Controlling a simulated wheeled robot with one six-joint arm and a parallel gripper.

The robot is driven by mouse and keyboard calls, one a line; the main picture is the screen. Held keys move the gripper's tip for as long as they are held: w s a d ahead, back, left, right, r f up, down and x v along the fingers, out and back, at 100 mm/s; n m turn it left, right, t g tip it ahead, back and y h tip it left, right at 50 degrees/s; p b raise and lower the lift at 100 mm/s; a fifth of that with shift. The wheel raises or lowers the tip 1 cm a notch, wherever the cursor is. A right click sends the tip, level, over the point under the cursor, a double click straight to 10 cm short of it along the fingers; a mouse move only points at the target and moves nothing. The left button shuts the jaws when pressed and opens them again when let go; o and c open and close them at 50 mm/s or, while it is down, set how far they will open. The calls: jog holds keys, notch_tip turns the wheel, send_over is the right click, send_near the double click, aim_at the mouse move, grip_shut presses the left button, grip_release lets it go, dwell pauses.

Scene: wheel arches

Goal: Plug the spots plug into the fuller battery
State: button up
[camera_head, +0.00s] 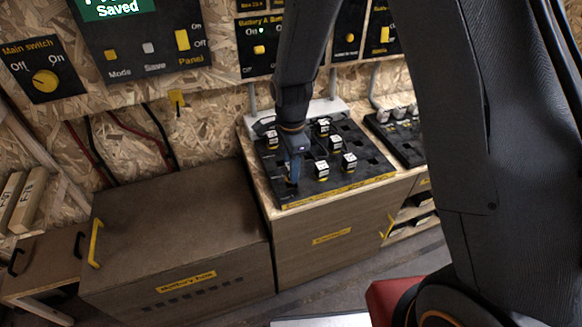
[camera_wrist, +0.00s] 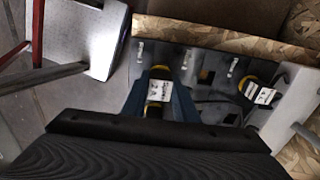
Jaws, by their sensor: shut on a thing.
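My gripper (camera_head: 292,172) is lowered over the front left of a black slotted board (camera_head: 376,160) on a wooden cabinet. In the wrist view its blue fingers (camera_wrist: 158,98) are shut around a small yellow-and-black plug (camera_wrist: 159,88) with a white label too small to read. I cannot tell whether this is the spots plug, or whether it is seated or just clear of the board. Several white-topped plugs stand in the board, one of them at its front right (camera_head: 349,161). The batteries cannot be made out, nor which is fuller.
A brown battery box (camera_head: 178,235) with a closed lid stands left of the cabinet. A second black board (camera_head: 405,140) lies to the right. A panel labelled Battery A (camera_head: 258,50) and a main switch (camera_head: 45,80) are on the wall behind.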

jog(key=shift+f+b, duration=0.3)
jog(key=shift+f, duration=1.2)
dwell(0.9)
jog(key=o, duration=1.1)
jog(key=shift+o, duration=0.5)
jog(key=o, duration=0.4)
jog(key=shift+r+p, duration=3.25)
jog(key=shift+r, duration=1.25)
